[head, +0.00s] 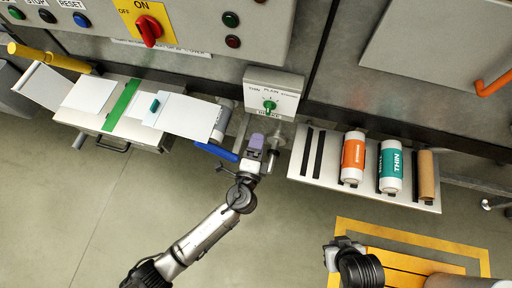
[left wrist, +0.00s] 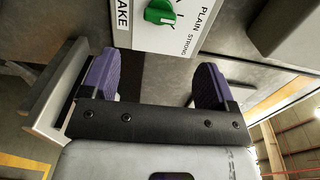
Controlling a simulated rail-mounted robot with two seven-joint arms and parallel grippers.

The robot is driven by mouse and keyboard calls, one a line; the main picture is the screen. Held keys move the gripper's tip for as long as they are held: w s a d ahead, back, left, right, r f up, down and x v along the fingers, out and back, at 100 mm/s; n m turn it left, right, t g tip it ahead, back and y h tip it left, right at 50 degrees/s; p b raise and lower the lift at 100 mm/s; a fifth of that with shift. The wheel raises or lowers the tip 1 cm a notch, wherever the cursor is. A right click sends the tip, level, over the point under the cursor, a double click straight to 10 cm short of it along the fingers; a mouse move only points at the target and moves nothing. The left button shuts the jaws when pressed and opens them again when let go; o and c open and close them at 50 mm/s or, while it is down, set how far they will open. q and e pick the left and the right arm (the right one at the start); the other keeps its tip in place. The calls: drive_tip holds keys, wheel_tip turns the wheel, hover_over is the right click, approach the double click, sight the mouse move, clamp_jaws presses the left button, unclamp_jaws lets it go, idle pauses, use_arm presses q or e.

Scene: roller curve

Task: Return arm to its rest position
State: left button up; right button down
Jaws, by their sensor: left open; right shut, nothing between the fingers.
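My left gripper (head: 254,147) is raised at the middle of the head view, just below the grey selector box (head: 286,84) with the green knob (head: 269,105). In the left wrist view, its two purple fingers (left wrist: 157,80) stand wide apart with nothing between them. The green knob (left wrist: 160,11) and the words PLAIN and STRONG show beyond the fingertips, apart from them. My right gripper (head: 342,250) is low at the lower right of the head view, partly hidden by its dark wrist. Its fingers are not clearly visible.
A rack (head: 312,172) to the right holds an orange-labelled roll (head: 353,152), a teal THIN roll (head: 390,168) and a brown roll (head: 427,175). A table with white sheets (head: 183,117) and a blue handle (head: 216,152) lies to the left. Floor is open at lower left.

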use_arm(q)
drive_tip(key=shift+s+a, duration=0.1)
drive_tip(key=shift+s, duration=0.45)
